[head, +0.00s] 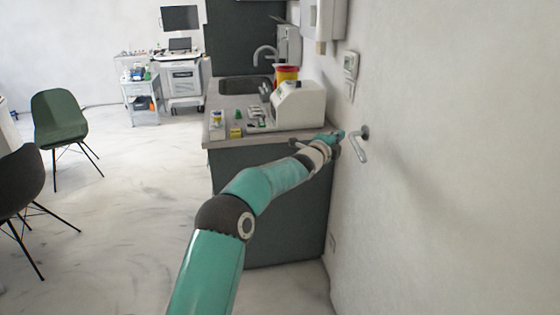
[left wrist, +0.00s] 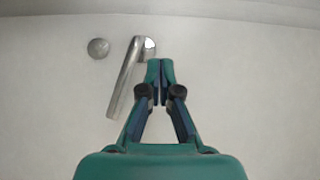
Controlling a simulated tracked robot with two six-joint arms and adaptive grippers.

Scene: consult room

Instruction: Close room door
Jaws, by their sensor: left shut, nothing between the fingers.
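A pale surface that bears a metal lever handle, the door as far as I can tell, fills the right of the head view (head: 450,170) and the back of the left wrist view (left wrist: 240,70). The handle (head: 361,148) points down at a slant in the left wrist view (left wrist: 124,85). My left gripper (head: 338,136) is shut and empty, its tips just beside the handle's pivot end. In the left wrist view, the closed fingertips (left wrist: 160,68) lie right of the lever. Whether they touch the handle or door, I cannot tell. My right gripper is out of view.
A counter (head: 222,112) with a sink (head: 243,86) and a white device (head: 298,104) stands beyond my left arm. A green chair (head: 60,118) and a dark chair (head: 18,180) stand at left. The middle floor is clear. A round metal plate (left wrist: 98,48) sits beside the handle.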

